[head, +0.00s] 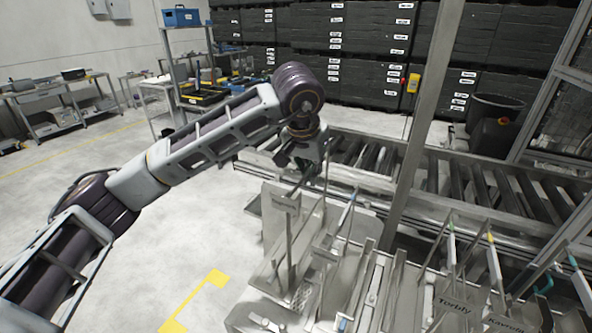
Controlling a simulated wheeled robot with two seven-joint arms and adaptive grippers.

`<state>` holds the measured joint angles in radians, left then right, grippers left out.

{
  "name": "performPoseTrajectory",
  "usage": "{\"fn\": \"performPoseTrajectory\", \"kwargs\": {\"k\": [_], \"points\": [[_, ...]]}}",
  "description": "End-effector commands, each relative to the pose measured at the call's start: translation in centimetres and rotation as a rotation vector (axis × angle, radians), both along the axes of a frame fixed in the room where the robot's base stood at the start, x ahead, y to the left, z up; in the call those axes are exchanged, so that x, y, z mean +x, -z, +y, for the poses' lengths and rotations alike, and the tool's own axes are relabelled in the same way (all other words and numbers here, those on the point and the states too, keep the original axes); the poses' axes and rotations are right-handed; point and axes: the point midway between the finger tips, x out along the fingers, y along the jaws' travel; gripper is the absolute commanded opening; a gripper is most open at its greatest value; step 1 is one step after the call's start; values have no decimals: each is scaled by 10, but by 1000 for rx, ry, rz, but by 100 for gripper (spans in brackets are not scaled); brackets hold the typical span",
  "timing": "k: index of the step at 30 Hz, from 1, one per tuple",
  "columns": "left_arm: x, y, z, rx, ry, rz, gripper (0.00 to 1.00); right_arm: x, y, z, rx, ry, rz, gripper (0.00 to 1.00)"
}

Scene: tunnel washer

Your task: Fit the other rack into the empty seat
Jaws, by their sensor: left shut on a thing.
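My left gripper (305,168) reaches in from the left and points down at the top of a grey metal rack (281,232) with upright plates. It is shut on the rack's upper part, though the jaws are small and dark and the exact grip is hard to see. The rack stands upright at the left end of a metal stand (365,300) with several slots and upright plates. I cannot tell whether the rack touches the stand, and I cannot make out the empty seat. My right gripper is not in view.
A roller conveyor (440,175) runs behind the stand, and a grey post (421,125) rises in front of it. Several coloured-tipped uprights and name plates (455,305) stand at the lower right. Black crates (350,50) line the back. The floor (140,210) at left is clear.

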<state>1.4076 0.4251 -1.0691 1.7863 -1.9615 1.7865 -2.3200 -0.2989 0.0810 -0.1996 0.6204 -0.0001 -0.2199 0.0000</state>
Motion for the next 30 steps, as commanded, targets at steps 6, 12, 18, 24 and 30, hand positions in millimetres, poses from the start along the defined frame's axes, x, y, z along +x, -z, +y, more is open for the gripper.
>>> {"fn": "performPoseTrajectory", "kwargs": {"k": [6,12,18,24,30], "points": [[-3,-5,-9,1,16,-6,0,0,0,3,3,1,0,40],[-4,-5,-9,0,17,-6,0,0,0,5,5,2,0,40],[-4,-5,-9,0,17,-6,0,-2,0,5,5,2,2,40],[-4,0,-9,0,16,-6,0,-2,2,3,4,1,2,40],[-3,9,-9,0,16,-6,0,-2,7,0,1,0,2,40]]}}
